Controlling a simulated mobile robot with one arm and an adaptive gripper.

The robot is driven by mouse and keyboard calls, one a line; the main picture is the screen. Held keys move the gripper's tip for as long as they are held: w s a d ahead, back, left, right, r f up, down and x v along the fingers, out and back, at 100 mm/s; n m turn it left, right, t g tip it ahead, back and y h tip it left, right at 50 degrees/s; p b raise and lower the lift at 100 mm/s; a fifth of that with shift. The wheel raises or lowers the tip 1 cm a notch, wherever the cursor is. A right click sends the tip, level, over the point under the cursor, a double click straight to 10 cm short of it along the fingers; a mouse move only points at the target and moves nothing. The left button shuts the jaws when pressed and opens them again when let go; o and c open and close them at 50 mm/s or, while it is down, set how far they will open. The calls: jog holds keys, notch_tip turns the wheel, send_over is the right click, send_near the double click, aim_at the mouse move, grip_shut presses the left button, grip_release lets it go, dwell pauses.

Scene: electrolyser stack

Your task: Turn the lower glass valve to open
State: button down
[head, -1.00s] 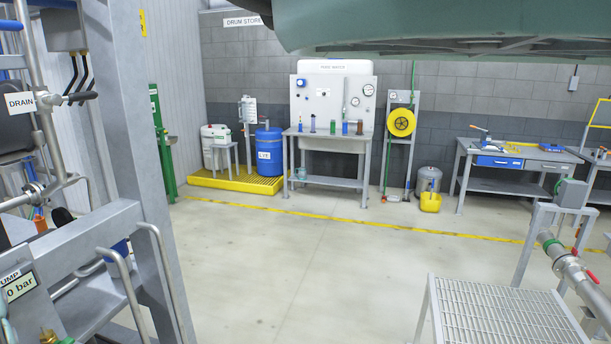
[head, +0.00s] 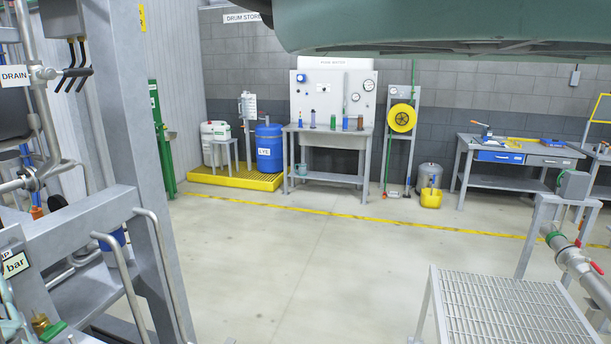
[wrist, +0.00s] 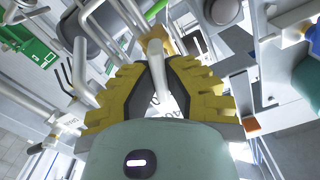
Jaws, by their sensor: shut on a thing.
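In the wrist view, my gripper (wrist: 157,78) has its two yellow ridged fingers on either side of a pale grey lever-like bar (wrist: 156,62). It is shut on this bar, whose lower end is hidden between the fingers. A brass-coloured part (wrist: 154,34) sits at the bar's far end. I cannot tell for sure that this is the lower glass valve, or how far it is turned. My gripper is not clearly visible in the head view.
A grey steel frame (head: 150,200) with pipes, bent handrails (head: 118,270) and a DRAIN sign (head: 14,76) stands close at left. A grating platform (head: 510,305) and a pipe with a red handle (head: 575,260) are at right. The middle floor is clear.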

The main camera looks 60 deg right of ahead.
jog(key=shift+a+f+n+b, duration=0.15)
jog(key=shift+n+b, duration=0.95)
jog(key=shift+b, duration=0.95)
jog(key=shift+a+f+n+b, duration=0.15)
jog(key=shift+n+b, duration=0.95)
jog(key=shift+b, duration=0.95)
jog(key=c, duration=0.9)
grip_release()
jog(key=shift+d+r, duration=0.1)
jog(key=shift+r, duration=0.15)
jog(key=shift+o, duration=0.2)
jog(key=shift+d, duration=0.1)
jog(key=v, duration=0.7)
jog(key=shift+d, duration=0.15)
